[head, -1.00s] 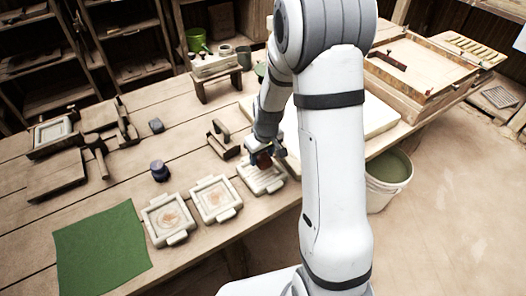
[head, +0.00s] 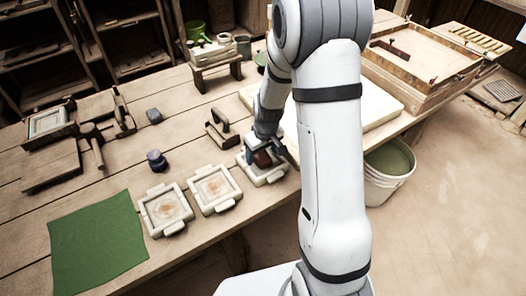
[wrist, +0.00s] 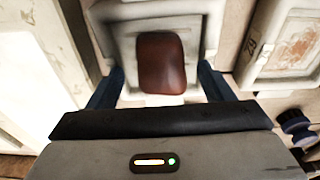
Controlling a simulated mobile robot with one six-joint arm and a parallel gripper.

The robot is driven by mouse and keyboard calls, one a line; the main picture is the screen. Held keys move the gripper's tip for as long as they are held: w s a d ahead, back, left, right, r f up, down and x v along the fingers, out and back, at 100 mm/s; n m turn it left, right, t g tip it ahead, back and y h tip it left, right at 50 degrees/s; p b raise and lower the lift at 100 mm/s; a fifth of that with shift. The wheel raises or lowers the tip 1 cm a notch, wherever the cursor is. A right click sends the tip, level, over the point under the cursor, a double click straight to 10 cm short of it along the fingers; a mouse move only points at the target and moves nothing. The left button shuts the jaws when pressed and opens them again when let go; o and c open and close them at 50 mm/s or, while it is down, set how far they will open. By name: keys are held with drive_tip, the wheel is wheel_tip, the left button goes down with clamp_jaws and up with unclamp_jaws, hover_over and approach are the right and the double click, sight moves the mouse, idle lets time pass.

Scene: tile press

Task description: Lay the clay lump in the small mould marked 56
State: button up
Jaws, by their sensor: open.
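The reddish-brown clay lump (wrist: 162,63) lies over the recess of a pale mould (wrist: 205,30), seemingly resting in it. In the head view the lump (head: 262,159) shows at the rightmost of three moulds (head: 270,181). My gripper (wrist: 160,72) is open, with a blue finger on each side of the lump and gaps between. It also shows low over that mould in the head view (head: 264,153). I can read no number on the mould under the lump.
Two empty moulds, the middle one (head: 214,188) and the left one (head: 166,210), stand left of my gripper. A green cloth (head: 95,243), a dark blue knob-like object (head: 157,161) and a handled tool (head: 219,130) lie around. A pale slab (head: 385,118) is behind my arm.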

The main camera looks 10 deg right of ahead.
wheel_tip(320, 180, up, 8)
drive_tip(key=s, duration=0.1)
drive_tip(key=shift+d, duration=0.2)
idle(0.3)
drive_tip(key=s+r+m+p, duration=0.1)
drive_tip(key=s+r+m, duration=0.1)
drive_tip(key=s+r, duration=0.5)
drive_tip(key=s+r+m+p, duration=0.1)
drive_tip(key=s+r+m, duration=0.1)
drive_tip(key=s+r, duration=0.6)
drive_tip(key=s, duration=0.5)
drive_tip(key=shift+t+h, duration=0.3)
drive_tip(key=shift+t, duration=0.1)
